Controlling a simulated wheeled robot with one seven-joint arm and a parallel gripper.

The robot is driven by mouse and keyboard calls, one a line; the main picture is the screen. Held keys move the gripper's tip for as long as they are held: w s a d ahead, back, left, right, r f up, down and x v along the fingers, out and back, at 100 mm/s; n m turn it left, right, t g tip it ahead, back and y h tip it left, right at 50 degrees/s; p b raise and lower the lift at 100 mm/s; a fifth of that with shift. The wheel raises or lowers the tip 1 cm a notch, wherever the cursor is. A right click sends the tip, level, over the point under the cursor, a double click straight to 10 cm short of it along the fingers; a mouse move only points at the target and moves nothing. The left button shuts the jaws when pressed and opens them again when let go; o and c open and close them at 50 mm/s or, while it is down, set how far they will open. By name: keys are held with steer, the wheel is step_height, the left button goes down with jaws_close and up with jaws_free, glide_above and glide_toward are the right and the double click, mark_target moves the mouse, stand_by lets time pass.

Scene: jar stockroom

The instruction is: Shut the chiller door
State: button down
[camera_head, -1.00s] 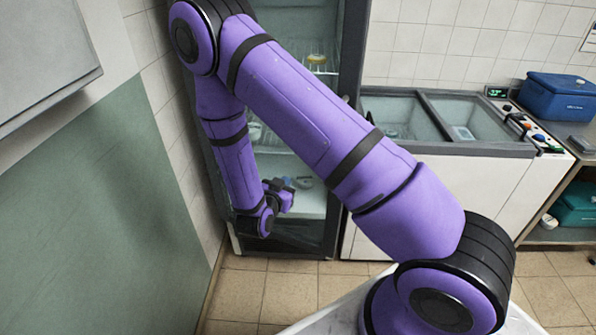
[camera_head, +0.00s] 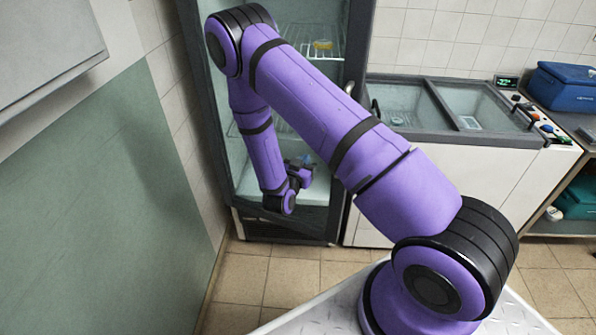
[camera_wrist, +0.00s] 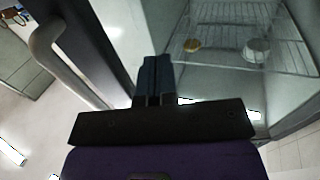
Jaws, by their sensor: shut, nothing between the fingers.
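The chiller (camera_head: 352,75) is an upright dark-framed cabinet behind my arm in the head view, with wire shelves and a pale interior. A yellow-topped jar (camera_head: 322,45) stands on an upper shelf. In the wrist view, the door's dark frame (camera_wrist: 88,38) carries a long grey handle (camera_wrist: 42,45) at left, and the shelves (camera_wrist: 235,35) show at right. My gripper (camera_wrist: 153,62) is shut and empty in front of the chiller, right of the handle. In the head view it is small, low before the chiller (camera_head: 306,162). Contact and any remaining door gap cannot be told.
A chest freezer (camera_head: 450,175) with glass lids stands right of the chiller. A blue box (camera_head: 568,90) sits on the bench beyond it. A green-and-white wall (camera_head: 110,190) closes off the left. Tiled floor (camera_head: 240,292) is clear in front of the chiller.

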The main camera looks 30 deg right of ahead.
steer(key=shift+x, duration=2.05)
